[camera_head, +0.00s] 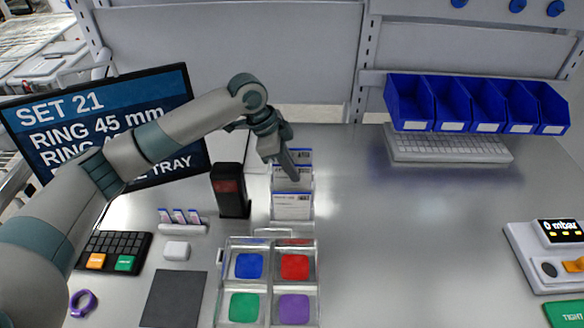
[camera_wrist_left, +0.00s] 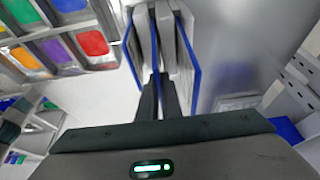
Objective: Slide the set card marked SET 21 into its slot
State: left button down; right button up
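My left gripper (camera_head: 291,172) reaches down over the rack of set cards in the middle of the bench. In the left wrist view its fingers (camera_wrist_left: 157,85) are close together, with the thin blue edge of a set card (camera_wrist_left: 157,72) between them. Other white cards with blue edges stand on both sides. In the head view a front card (camera_head: 292,205) stands upright in the rack, with others behind it. The numbers on the cards are too small to read, and my fingers partly hide them. The screen (camera_head: 100,115) reads SET 21. My right gripper is not in view.
A black post device (camera_head: 230,190) stands just left of the rack. A clear tray (camera_head: 222,290) with blue, red, green and purple compartments lies in front. Blue bins (camera_head: 470,100) and a keyboard (camera_head: 448,148) are at the back right. The bench right of the rack is clear.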

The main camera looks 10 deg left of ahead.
pick_arm(q)
jog(key=shift+f, duration=0.85)
dwell(0.4)
jog(key=c, duration=1.3)
grip_release()
jog(key=shift+r, duration=0.15)
jog(key=shift+r+p, duration=1.1)
jog(key=shift+r, duration=0.05)
jog(key=shift+r+p, duration=0.4)
jog(key=shift+r, duration=2.85)
